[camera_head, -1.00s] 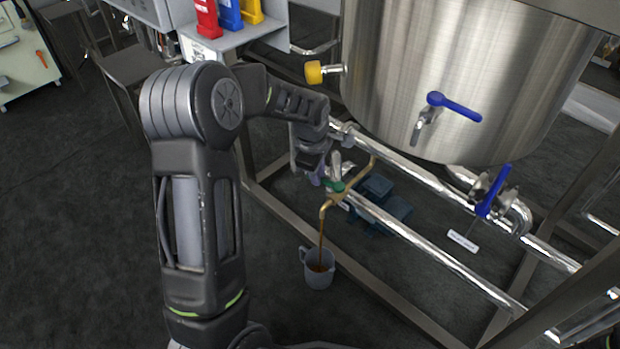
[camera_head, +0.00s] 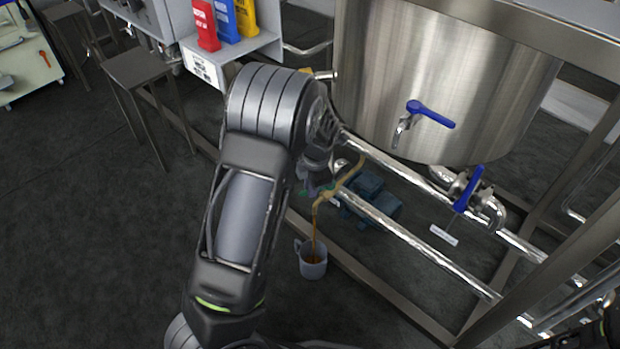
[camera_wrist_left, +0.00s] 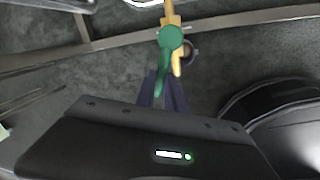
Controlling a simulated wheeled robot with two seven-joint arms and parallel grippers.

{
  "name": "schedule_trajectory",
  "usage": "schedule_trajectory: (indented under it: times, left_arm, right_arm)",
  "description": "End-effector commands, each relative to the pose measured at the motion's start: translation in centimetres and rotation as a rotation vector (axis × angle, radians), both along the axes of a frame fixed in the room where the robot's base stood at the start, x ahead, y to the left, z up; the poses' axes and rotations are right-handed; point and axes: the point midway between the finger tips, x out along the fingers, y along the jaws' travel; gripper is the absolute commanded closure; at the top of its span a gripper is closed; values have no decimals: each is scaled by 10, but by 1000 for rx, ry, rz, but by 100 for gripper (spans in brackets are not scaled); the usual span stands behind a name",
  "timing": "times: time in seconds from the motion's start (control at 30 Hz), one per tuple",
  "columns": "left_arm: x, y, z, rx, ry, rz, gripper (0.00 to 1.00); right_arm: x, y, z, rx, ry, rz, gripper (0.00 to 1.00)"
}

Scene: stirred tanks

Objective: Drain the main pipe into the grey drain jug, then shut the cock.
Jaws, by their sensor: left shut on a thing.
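The grey drain jug (camera_head: 313,265) stands upright on the floor, with brown liquid showing inside. A brown stream (camera_head: 316,236) falls into it from the brass spout of the drain cock (camera_head: 322,200). The cock's green handle (camera_wrist_left: 170,40) shows clearly in the wrist view, its lever reaching down between my left gripper's fingers (camera_wrist_left: 163,92). In the head view my left gripper (camera_head: 314,188) is at the cock, shut on the handle, and my arm hides part of it. The jug (camera_wrist_left: 190,52) also shows beside the spout in the wrist view.
The steel tank (camera_head: 430,80) with a blue-handled valve (camera_head: 430,114) stands above the shiny main pipe (camera_head: 410,240). A second blue handle (camera_head: 468,188) is at the right. A blue pump (camera_head: 370,200) sits behind the pipe. Frame rails border the jug; floor at left is open.

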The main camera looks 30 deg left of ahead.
Motion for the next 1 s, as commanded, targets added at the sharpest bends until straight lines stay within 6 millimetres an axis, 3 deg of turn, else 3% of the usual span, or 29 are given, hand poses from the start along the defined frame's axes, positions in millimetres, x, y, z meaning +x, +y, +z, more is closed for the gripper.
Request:
schedule_trajectory:
  times: [0.2,0.67,0.7,0.93,1.0]
  left_arm:
    - [-1,-3,1,0,0,70,100]
    - [-1,-3,0,0,-1,86,100]
    - [-1,-3,0,0,-1,86,84]
    - [-1,-3,0,-1,0,85,65]
    - [-1,-3,0,-1,0,85,64]
  right_arm:
    - [-2,2,9,4,4,6,64]
    - [-3,3,9,5,4,6,64]
    - [-3,3,9,5,4,6,64]
    - [-3,3,9,4,5,6,64]
    - [-3,3,9,4,5,6,64]
